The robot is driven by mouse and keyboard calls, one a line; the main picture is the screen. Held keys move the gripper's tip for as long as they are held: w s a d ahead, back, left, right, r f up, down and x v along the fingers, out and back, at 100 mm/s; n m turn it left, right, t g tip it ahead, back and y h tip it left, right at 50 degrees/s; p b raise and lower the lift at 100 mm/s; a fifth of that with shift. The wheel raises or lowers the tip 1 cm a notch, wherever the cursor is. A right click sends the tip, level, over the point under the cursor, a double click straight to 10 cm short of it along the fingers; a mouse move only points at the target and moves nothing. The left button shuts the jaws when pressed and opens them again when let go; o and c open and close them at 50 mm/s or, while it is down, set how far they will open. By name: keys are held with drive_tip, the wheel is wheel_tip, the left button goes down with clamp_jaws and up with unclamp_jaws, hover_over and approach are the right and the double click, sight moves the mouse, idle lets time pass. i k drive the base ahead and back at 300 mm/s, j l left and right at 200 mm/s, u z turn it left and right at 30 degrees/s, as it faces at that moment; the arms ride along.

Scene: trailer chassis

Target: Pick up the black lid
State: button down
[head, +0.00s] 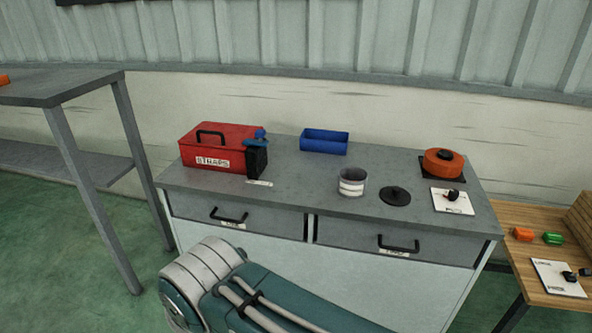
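The black lid (395,196) is a flat, dark, round disc with a small knob on top. It lies on the grey workbench top (290,194) towards its right half. A white and grey open cup (352,182) stands just left of it, apart from it. My gripper is not in view. A thick teal and white link of my arm crosses the bottom of the head view, in front of the bench drawers.
A red box (222,133) labelled STRAPS, a blue bin (324,141) and an orange round object (443,162) stand on the bench. A white card (452,201) with a black item lies right of the lid. A wooden table (535,217) stands at right, a grey table (62,86) at left.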

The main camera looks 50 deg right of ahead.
sight(396, 196)
drive_tip(key=z, duration=2.15)
